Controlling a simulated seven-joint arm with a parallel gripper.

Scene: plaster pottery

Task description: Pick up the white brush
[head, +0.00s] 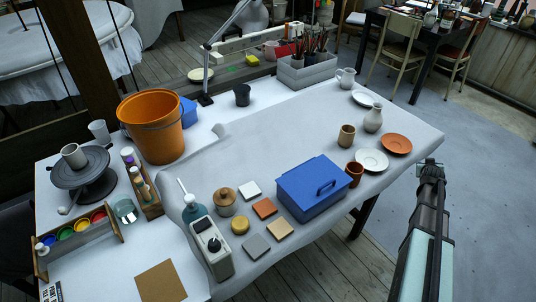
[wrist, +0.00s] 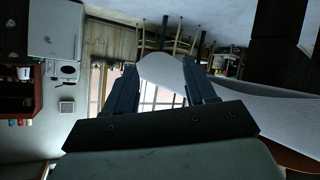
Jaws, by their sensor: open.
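I cannot single out the white brush for certain in either view. A small pale item (head: 64,210) lies at the left by the grey turntable (head: 88,170), too small to identify. Several dark-tipped brushes or tools (head: 310,48) stand in a grey box at the back of the table. My gripper (head: 430,163) is off the table's right edge in the head view, apart from everything on it. In the wrist view my gripper (wrist: 160,82) is open, with nothing between its fingers.
The table's middle is clear. A lamp (head: 207,70) rises at the back.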

